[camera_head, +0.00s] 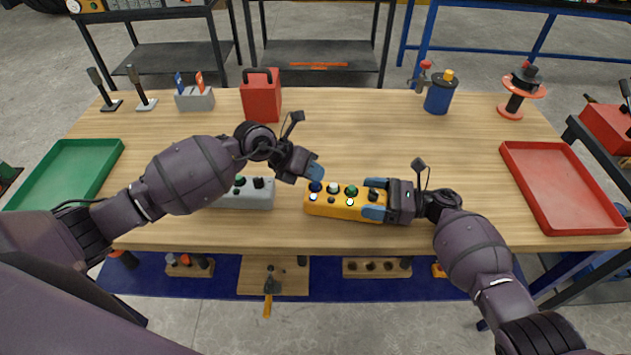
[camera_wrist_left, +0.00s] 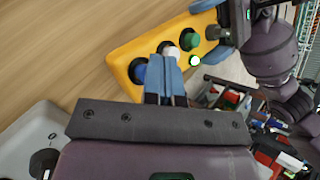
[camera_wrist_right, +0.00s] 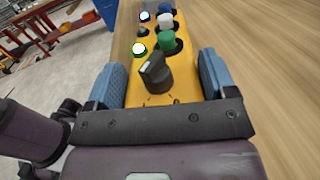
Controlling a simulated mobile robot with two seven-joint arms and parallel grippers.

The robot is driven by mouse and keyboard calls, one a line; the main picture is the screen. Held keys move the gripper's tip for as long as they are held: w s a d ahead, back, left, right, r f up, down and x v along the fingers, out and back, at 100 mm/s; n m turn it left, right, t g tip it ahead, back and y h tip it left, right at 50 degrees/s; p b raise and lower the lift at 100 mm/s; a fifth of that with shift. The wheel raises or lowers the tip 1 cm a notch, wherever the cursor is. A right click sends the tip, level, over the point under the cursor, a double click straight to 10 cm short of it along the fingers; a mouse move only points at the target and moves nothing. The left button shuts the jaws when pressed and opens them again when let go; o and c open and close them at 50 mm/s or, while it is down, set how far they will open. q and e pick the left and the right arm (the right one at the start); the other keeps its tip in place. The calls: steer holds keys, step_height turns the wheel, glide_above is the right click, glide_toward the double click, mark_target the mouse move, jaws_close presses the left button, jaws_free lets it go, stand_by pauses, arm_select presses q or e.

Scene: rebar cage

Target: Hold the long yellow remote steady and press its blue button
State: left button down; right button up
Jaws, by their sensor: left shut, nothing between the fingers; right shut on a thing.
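The long yellow remote (camera_head: 340,209) lies on the wooden table near its front edge. My right gripper (camera_head: 375,199) is shut across its right end, with fingers on both sides of the body, as the right wrist view (camera_wrist_right: 158,85) shows. The blue button (camera_head: 315,187) is at the remote's left end, beside a white and a green button. My left gripper (camera_head: 316,172) is shut and empty, its tips just above the blue button. In the left wrist view the fingertips (camera_wrist_left: 167,50) partly cover the remote's buttons, and the blue button (camera_wrist_left: 140,70) shows beside them. I cannot tell whether they touch it.
A grey control box (camera_head: 245,196) lies left of the remote, under my left forearm. A red case (camera_head: 261,98), blue can (camera_head: 440,96) and grey holder (camera_head: 194,99) stand farther back. A green tray (camera_head: 65,172) and a red tray (camera_head: 562,187) flank the table. The middle back is clear.

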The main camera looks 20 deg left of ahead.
arm_select(q)
steer(key=shift+f, duration=0.6)
arm_select(e)
steer(key=shift+f, duration=0.1)
stand_by(0.6)
arm_select(q)
steer(key=shift+r, duration=1.25)
steer(key=shift+r, duration=2.55)
